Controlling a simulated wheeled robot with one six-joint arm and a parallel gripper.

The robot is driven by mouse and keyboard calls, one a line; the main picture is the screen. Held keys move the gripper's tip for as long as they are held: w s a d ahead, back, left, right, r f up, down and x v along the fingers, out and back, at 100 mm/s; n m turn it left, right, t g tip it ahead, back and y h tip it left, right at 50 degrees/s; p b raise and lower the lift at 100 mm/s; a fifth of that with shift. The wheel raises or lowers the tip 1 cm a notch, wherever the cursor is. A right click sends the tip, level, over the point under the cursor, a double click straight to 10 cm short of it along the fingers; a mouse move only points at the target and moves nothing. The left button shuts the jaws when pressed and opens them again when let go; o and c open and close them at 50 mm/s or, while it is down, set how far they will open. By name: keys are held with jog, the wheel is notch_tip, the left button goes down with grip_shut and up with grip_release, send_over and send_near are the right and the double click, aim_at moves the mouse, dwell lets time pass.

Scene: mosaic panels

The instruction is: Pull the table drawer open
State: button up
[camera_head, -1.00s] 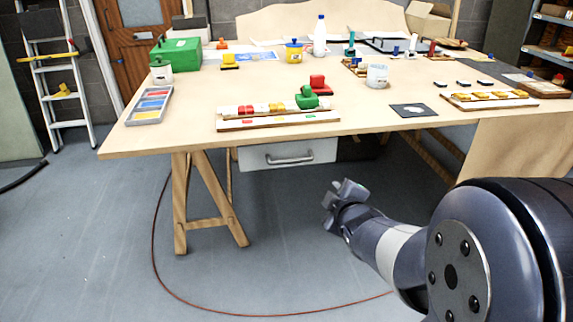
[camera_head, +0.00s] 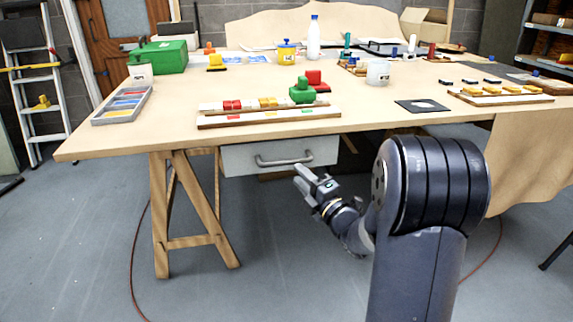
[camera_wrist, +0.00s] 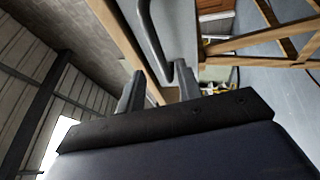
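The table drawer (camera_head: 238,158) has a pale grey front and hangs under the front edge of the wooden table (camera_head: 110,146). It looks shut. Its grey bar handle (camera_head: 284,161) runs across the front. My gripper (camera_head: 301,177) is just in front of and slightly below the handle's right part in the head view. In the wrist view, my gripper (camera_wrist: 158,84) has its two dark fingers apart with nothing held between them. The handle (camera_wrist: 150,38) runs in from the top, with its bend close to the fingertips. I cannot tell whether they touch.
A wooden trestle leg (camera_head: 160,215) stands left of the drawer. Mosaic strips (camera_head: 268,117), a green box (camera_head: 163,56) and several small items lie on the tabletop. A ladder (camera_head: 45,90) stands at the far left. The floor before the drawer is clear except for a thin red cable.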

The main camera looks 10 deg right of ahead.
aim_at(288, 164)
jog(key=x, duration=0.7)
jog(key=shift+c, duration=0.5)
grip_shut()
